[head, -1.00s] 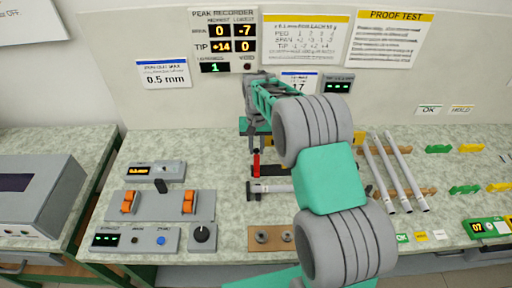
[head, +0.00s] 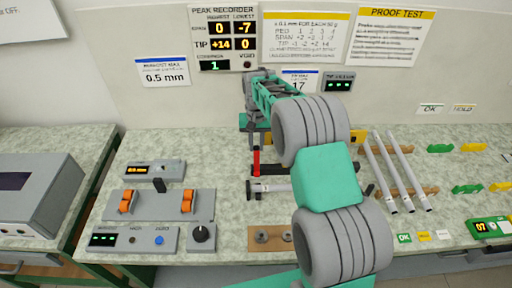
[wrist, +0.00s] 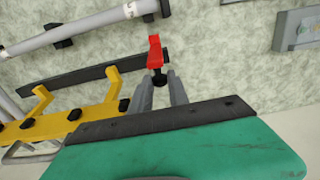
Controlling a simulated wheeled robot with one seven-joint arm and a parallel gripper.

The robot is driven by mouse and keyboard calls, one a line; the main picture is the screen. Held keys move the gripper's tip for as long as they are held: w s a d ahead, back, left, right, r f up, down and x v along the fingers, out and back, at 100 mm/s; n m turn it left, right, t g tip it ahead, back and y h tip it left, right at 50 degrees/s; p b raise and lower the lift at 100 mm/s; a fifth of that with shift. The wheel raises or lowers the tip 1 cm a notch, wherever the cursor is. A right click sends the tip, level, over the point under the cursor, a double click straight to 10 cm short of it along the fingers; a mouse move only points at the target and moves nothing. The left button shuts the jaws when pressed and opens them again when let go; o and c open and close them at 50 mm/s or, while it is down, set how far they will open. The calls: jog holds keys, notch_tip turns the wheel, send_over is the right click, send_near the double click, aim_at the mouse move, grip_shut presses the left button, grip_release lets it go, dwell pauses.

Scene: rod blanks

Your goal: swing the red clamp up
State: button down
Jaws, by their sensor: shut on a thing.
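The red clamp (head: 256,161) stands near upright over the left end of a grey rod (head: 272,188) on the bench. In the wrist view the red clamp (wrist: 155,52) shows just beyond my fingertips, with a dark end towards me. My gripper (wrist: 160,80) is shut on the clamp's dark end, one grey finger on each side. In the head view my gripper (head: 256,142) comes down onto the clamp from above, and my arm hides much of the area to its right.
A dark bar (head: 280,172) lies behind the rod. Several rods (head: 388,170) rest on a wooden rack at right. A switch panel (head: 160,204) stands at left. A yellow bracket (wrist: 68,119) is near my gripper in the wrist view. Signs hang on the wall.

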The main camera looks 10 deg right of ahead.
jog(key=c, duration=1.3)
grip_release()
jog(key=shift+w, duration=0.1)
notch_tip(320, 180, up, 8)
jog(key=shift+f+b, duration=0.1)
jog(key=shift+b, duration=0.75)
jog(key=s+r+n+t, duration=0.15)
jog(key=s+r, duration=0.25)
jog(key=s, duration=0.5)
jog(key=s+r+t, duration=0.2)
jog(key=s+r, duration=0.2)
jog(key=s, duration=0.5)
jog(key=shift+n+t, duration=0.35)
jog(key=shift+n, duration=0.1)
jog(key=s+f, duration=0.1)
jog(key=s, duration=0.1)
jog(key=s+f, duration=0.1)
jog(key=s, duration=0.2)
jog(key=s+f, duration=0.1)
jog(key=s, duration=0.2)
jog(key=shift+a, duration=0.1)
